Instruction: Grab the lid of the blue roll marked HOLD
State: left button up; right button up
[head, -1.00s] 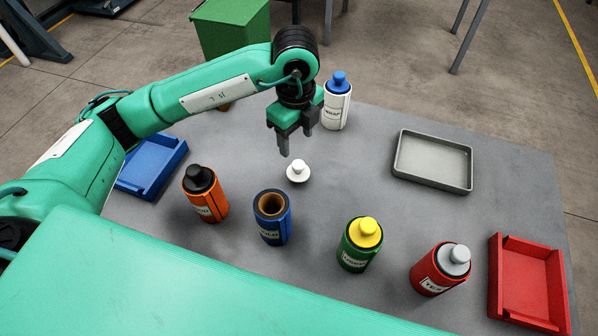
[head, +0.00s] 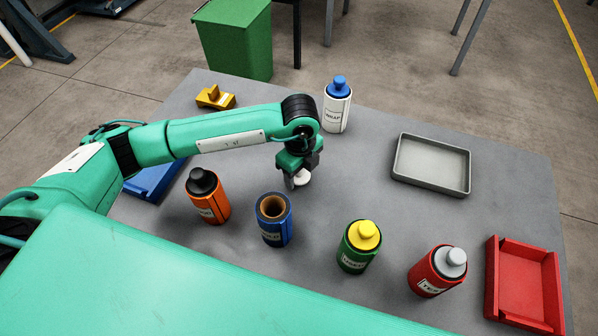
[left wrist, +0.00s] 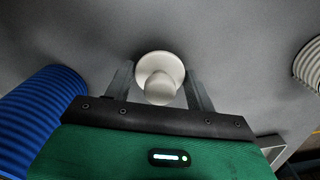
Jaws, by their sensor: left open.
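The blue roll (head: 274,222) stands upright on the grey table with its top open, showing a brown inner tube; its label is hard to read now. A white lid with a round knob (head: 303,178) lies on the table behind the roll. My left gripper (head: 296,182) is low over the table at the lid, partly hiding it. In the left wrist view the lid (left wrist: 160,75) sits between the two open fingers, with a gap on each side. The ribbed blue roll (left wrist: 40,105) shows at the left there. My right gripper is not in view.
An orange roll (head: 208,198), a green roll (head: 358,250) and a red roll (head: 435,275) stand nearby, each lidded. A white roll (head: 336,112) stands behind. A grey tray (head: 432,190), red tray (head: 522,285), blue tray (head: 150,184) and yellow object (head: 215,98) are further out.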

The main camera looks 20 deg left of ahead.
pick_arm(q)
jog(key=c, duration=0.6)
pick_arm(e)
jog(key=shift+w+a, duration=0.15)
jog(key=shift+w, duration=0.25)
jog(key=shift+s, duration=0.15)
pick_arm(q)
jog(key=shift+r, duration=0.55)
notch_tip(320, 180, up, 19)
jog(key=shift+b, duration=0.7)
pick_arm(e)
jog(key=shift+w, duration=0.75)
